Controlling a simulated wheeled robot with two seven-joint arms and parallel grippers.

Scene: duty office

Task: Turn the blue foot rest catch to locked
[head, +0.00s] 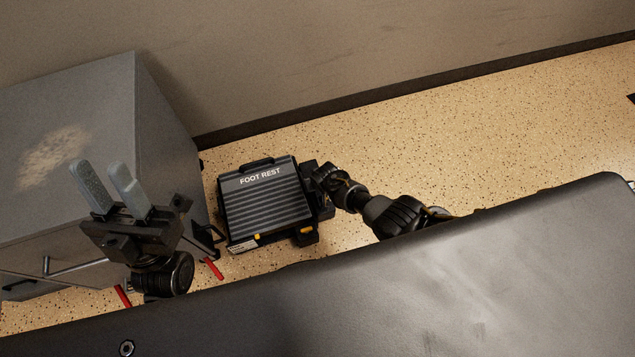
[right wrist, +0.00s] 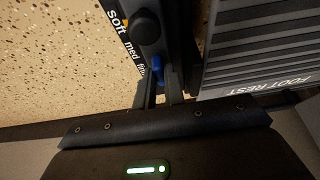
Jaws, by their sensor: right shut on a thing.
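The foot rest (head: 262,212) is a dark ribbed panel lettered "FOOT REST", low by the wall in the head view. Its ribbed top (right wrist: 262,45) also shows in the right wrist view. The blue catch (right wrist: 158,66) is a small lever on the foot rest's side, below a black knob (right wrist: 147,24). My right gripper (right wrist: 161,88) is shut on the blue catch, its fingers at the catch's lower end. The catch is hidden in the head view. My left gripper (head: 107,176) is open and empty, left of the foot rest.
A grey cabinet (head: 125,90) stands left of the foot rest. A large dark surface (head: 400,290) crosses the foreground. Speckled floor (head: 480,125) is clear to the right. "Soft" and "med" markings (right wrist: 118,22) run beside the knob.

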